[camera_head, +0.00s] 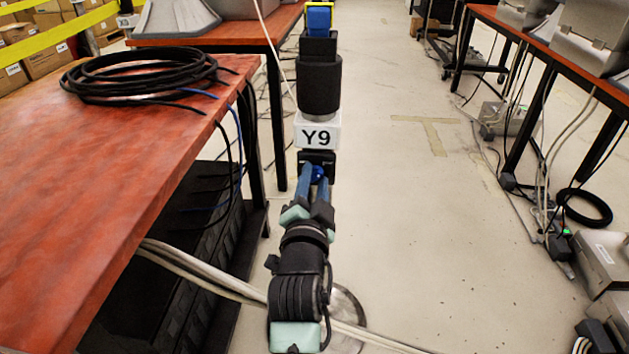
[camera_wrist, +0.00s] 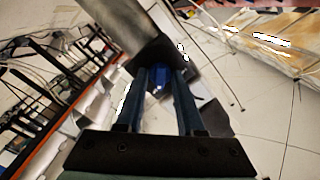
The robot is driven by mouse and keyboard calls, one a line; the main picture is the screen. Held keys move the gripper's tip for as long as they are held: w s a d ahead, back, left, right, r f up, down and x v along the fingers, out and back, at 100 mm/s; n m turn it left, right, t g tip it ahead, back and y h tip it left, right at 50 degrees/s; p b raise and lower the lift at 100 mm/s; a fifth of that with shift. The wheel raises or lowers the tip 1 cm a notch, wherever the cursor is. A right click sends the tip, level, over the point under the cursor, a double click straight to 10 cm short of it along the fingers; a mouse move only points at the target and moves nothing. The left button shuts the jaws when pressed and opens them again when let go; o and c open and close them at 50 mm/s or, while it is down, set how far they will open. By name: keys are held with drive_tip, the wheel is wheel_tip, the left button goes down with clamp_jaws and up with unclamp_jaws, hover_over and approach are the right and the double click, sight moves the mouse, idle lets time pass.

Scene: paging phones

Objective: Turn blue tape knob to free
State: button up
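A small blue knob (camera_head: 319,174) sits on the front of a black box (camera_head: 317,157), just below a white label reading Y9 (camera_head: 318,137). In the wrist view the blue knob (camera_wrist: 161,80) shows between the fingertips, with the black box (camera_wrist: 155,52) behind it. My gripper (camera_head: 316,178) reaches the knob with one blue finger on each side. In the wrist view the fingers of my gripper (camera_wrist: 160,82) stand parallel, and the knob fills the gap at their tips. Any marking on the knob is hidden or too small to read.
A black cylinder (camera_head: 319,85) stands behind the label. A red-brown table (camera_head: 110,170) with a coil of black cable (camera_head: 140,75) is close on the left. Another table (camera_head: 540,50) with grey devices is on the right. Cables cross the floor below; the middle floor (camera_head: 420,220) is clear.

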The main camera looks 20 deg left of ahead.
clamp_jaws()
drive_tip(key=shift+n, duration=0.3)
drive_tip(key=shift+r+n+p, duration=0.15)
drive_tip(key=shift+n+p, duration=0.8)
drive_tip(key=shift+n, duration=0.05)
drive_tip(key=n+p, duration=0.3)
drive_tip(key=n, duration=0.2)
drive_tip(key=n+p, duration=0.2)
drive_tip(key=n, duration=0.3)
drive_tip(key=shift+n, duration=0.4)
drive_tip(key=shift+n+p, duration=0.85)
drive_tip(key=shift+n, duration=1.35)
